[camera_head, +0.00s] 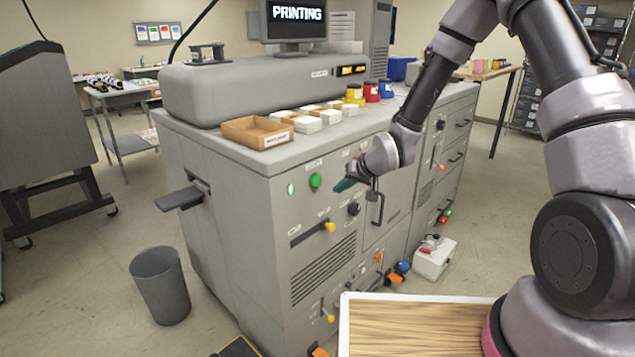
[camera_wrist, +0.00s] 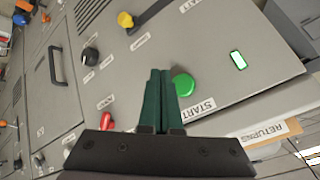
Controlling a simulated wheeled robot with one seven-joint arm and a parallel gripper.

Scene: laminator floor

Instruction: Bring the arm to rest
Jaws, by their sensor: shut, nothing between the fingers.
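My gripper (camera_head: 346,184) is in front of the grey machine's front panel (camera_head: 300,225), just right of the green start button (camera_head: 315,180). In the wrist view my gripper (camera_wrist: 159,76) shows its two green fingers shut together with nothing between them. The green button (camera_wrist: 183,85) lies right beside the fingertips in that view; I cannot tell whether they touch. A lit green indicator (camera_wrist: 238,60) is on the same panel. My arm reaches in from the right in the head view.
The monitor (camera_head: 293,22) reads PRINTING. A cardboard tray (camera_head: 257,133), white boxes and coloured jars stand on the machine top. Knobs and handles stick out of its front. A wooden-topped surface (camera_head: 420,330) is near me. A grey bin (camera_head: 161,285) stands on the floor at left.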

